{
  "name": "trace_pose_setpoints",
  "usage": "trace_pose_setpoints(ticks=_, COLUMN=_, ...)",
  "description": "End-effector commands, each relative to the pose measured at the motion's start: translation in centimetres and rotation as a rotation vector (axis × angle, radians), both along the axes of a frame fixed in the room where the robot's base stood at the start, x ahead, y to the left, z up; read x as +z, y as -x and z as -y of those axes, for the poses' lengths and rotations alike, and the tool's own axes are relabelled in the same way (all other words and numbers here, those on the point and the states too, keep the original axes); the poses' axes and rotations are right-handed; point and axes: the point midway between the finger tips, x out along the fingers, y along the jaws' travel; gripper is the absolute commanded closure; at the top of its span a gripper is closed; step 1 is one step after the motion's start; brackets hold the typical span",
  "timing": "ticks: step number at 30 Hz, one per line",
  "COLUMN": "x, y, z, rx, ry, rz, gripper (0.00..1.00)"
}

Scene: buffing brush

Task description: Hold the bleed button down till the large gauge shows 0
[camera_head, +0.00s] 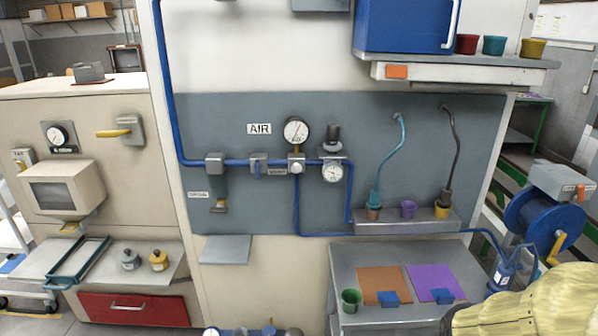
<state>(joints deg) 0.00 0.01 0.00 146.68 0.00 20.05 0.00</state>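The large gauge (297,130) is a round white dial with a dark rim, mounted above the blue air pipe on the grey wall panel. Its needle appears to tilt up to the right, clear of straight down; the numbers are too small to read. Below it, a metal block on the pipe carries a pale round button (295,168), which looks like the bleed button. A small label (278,171) beside it is not readable. Nothing touches the button. My gripper cannot be made out in this view.
A smaller gauge (332,172) hangs under the regulator to the right. A grey shelf with cups (408,226) and hoses stands further right. A bench (350,262) with coloured mats juts out below. A bulky yellowish form (545,305) fills the lower right corner. The space before the button looks clear.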

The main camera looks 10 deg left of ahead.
Motion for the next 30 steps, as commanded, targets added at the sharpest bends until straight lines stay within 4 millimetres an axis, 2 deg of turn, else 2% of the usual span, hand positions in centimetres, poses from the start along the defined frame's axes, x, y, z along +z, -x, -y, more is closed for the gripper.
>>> trace_pose_setpoints(ticks=12, x=0.00, y=0.00, z=0.00, rx=0.000, ry=0.000, rz=0.000, gripper=0.27)
trace_pose_setpoints(ticks=23, x=0.00, y=0.00, z=0.00, rx=0.000, ry=0.000, rz=0.000, gripper=0.98)
trace_pose_setpoints(ticks=30, x=0.00, y=0.00, z=0.00, rx=0.000, ry=0.000, rz=0.000, gripper=1.00)
